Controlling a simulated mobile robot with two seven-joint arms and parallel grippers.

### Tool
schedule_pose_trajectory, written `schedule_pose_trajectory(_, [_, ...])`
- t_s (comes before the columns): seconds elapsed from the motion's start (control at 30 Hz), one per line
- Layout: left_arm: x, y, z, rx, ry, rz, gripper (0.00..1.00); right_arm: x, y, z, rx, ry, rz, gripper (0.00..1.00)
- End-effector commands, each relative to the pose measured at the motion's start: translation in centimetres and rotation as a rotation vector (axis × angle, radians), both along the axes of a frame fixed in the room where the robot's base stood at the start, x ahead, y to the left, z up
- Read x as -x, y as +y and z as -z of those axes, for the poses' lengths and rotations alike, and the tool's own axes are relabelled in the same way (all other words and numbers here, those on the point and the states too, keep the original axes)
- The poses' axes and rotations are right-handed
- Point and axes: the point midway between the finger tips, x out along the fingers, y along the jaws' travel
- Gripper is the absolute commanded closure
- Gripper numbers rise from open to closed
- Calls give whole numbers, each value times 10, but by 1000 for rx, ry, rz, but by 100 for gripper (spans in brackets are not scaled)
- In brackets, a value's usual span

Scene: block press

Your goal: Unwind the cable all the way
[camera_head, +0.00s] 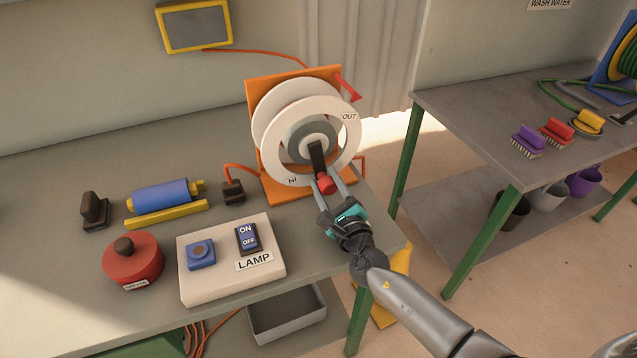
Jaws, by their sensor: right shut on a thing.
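A cable reel (274,118) with two white discs stands on the table in an orange frame (262,83). Its front disc is marked OUT at the upper right and IN at the lower left. A black crank arm (317,157) runs down from the hub to a red knob (326,184). My right gripper (328,188) is shut on the red knob. An orange cable (240,168) leads from the frame's left side to a dark plug (233,191) on the table. Little cable shows between the discs. My left gripper is not in view.
A white LAMP box (215,277) with switches stands in front, a red round weight (133,260) to its left. A blue roller (162,196) and a dark stamp (94,209) lie further left. A second table (470,110) with brushes stands right, across a floor gap.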

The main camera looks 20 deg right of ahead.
Motion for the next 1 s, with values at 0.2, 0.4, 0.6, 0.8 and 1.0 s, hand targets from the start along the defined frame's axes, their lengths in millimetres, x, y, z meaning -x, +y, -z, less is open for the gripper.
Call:
schedule_pose_trajectory(0.2, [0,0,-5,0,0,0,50,-1,-12,-4,127,-7,5,100])
schedule_pose_trajectory(0.4, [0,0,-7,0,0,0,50,-1,-16,-5,188,-9,6,100])
schedule_pose_trajectory(0.6, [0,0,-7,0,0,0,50,-1,-17,-5,213,-9,6,100])
schedule_pose_trajectory(0.8, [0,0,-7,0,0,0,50,-1,-18,-5,218,-11,6,100])
schedule_pose_trajectory(1.0, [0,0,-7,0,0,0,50,-1,-18,-6,218,-11,7,46])
